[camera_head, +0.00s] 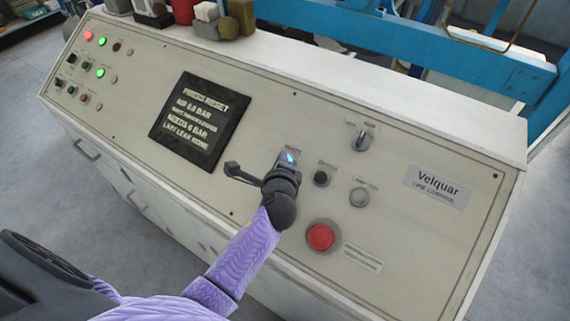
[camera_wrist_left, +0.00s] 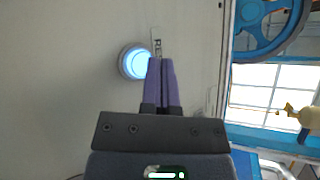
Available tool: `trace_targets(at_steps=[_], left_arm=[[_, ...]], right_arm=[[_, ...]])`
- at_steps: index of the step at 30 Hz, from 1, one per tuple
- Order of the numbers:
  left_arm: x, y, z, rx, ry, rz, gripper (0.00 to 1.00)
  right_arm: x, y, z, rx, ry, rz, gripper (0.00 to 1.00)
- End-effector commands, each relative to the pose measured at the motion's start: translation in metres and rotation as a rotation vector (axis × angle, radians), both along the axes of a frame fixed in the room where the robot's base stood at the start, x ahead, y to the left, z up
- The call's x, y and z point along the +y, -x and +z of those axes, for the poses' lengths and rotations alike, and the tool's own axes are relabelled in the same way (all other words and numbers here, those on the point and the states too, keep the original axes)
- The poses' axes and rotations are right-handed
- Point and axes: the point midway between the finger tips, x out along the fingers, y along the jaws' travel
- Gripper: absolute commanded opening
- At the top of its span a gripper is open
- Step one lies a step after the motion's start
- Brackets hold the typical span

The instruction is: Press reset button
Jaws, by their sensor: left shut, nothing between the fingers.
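The reset button is round and lit blue. In the head view only a small part of the reset button (camera_head: 290,157) shows past my left gripper (camera_head: 284,165), which is over it. I cannot tell whether the tips touch the panel. My right gripper is in neither view.
The sloped panel carries a dark screen (camera_head: 200,120) with "PRESS RESET" text. Close to the gripper are a small black button (camera_head: 321,178), a grey button (camera_head: 359,197), a selector switch (camera_head: 362,137) and a large red button (camera_head: 320,237). Several small objects stand on the back ledge.

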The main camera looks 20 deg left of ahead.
Motion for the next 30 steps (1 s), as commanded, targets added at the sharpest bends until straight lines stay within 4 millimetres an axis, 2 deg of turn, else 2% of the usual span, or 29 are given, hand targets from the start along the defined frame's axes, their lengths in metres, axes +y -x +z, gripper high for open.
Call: trace_targets(at_steps=[10,30], left_arm=[[-0.0001,-0.0005,0.0002,0.0,0.001,0.0,0.0],[0.0,-0.0005,0.0001,0.0,0.001,0.0,0.0]], right_arm=[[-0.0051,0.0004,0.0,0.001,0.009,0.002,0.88],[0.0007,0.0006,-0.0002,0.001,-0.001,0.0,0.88]])
